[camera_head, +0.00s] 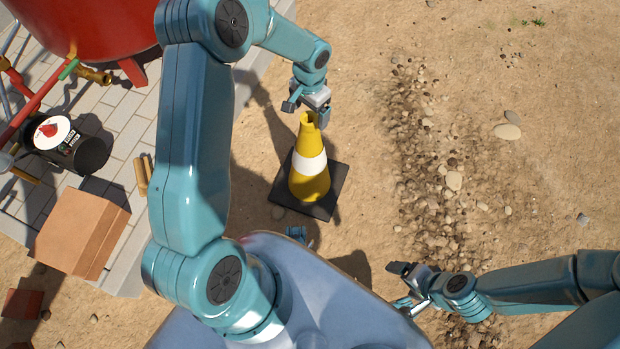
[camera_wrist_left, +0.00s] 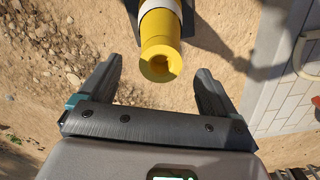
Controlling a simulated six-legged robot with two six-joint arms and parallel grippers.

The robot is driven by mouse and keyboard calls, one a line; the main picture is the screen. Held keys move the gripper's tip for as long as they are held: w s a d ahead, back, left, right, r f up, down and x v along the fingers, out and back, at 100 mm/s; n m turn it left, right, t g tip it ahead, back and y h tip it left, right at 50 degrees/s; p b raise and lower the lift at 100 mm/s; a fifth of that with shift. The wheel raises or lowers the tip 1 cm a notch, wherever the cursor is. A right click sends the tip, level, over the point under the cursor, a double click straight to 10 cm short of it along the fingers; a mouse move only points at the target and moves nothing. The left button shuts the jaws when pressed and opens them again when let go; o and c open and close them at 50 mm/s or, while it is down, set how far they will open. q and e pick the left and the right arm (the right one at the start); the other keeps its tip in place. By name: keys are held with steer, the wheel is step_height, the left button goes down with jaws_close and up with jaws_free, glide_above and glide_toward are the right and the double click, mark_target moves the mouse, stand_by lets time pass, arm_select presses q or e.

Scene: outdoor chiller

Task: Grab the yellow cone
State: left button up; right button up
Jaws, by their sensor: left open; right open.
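The yellow cone (camera_head: 309,178) has a white band and a dark square base (camera_head: 328,206). It stands upright on the sandy ground. My left gripper (camera_head: 306,109) is open at the cone's tip. In the left wrist view the cone's open top (camera_wrist_left: 160,62) lies just ahead of and between the two spread fingers of the left gripper (camera_wrist_left: 158,82), with nothing held. My right gripper (camera_head: 402,284) is at the lower right, away from the cone, small and partly hard to make out.
A cardboard box (camera_head: 82,232) and a black object with a white disc (camera_head: 50,132) stand on paving (camera_head: 118,125) at left. A red tank (camera_head: 85,30) with pipes is at upper left. Stones (camera_head: 507,131) lie on open sand at right.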

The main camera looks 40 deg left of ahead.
arm_select(q)
step_height(320, 180, down, 7)
steer(key=shift+r+b, duration=0.2)
steer(key=shift+b, duration=1)
steer(key=shift+r, duration=0.15)
jaws_close()
